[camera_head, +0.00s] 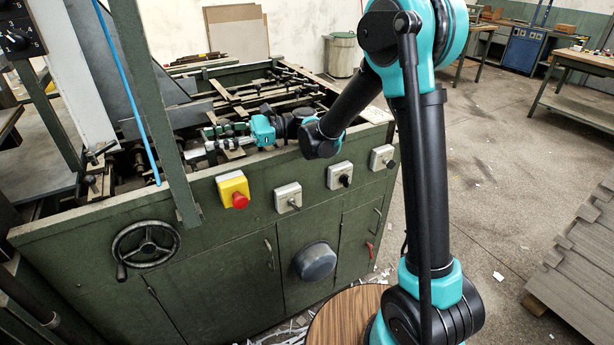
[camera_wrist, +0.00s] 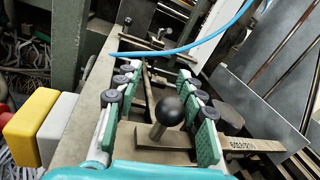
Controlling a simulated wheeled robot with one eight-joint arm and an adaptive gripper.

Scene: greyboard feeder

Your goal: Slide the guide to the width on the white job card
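The guide's black ball knob (camera_wrist: 168,110) stands on a short metal stem on a flat block in the wrist view. My gripper (camera_wrist: 157,74) is open, with one green-padded finger on each side of the knob and visible gaps between. A strip with printed figures (camera_wrist: 256,145) lies right of the block; its marks are too small to read surely. In the head view my gripper (camera_head: 207,141) reaches left into the green feeder (camera_head: 110,217), low over its bars. A white sheet (camera_head: 376,115) lies at the feeder's right corner, perhaps the job card; no writing is readable.
The feeder's front wall carries a yellow box with a red button (camera_head: 235,191), several grey switches and a handwheel (camera_head: 146,245). A blue hose (camera_wrist: 190,45) crosses beyond my fingertips. A green post (camera_head: 155,110) rises left of my gripper. Metal plates stand at the right in the wrist view.

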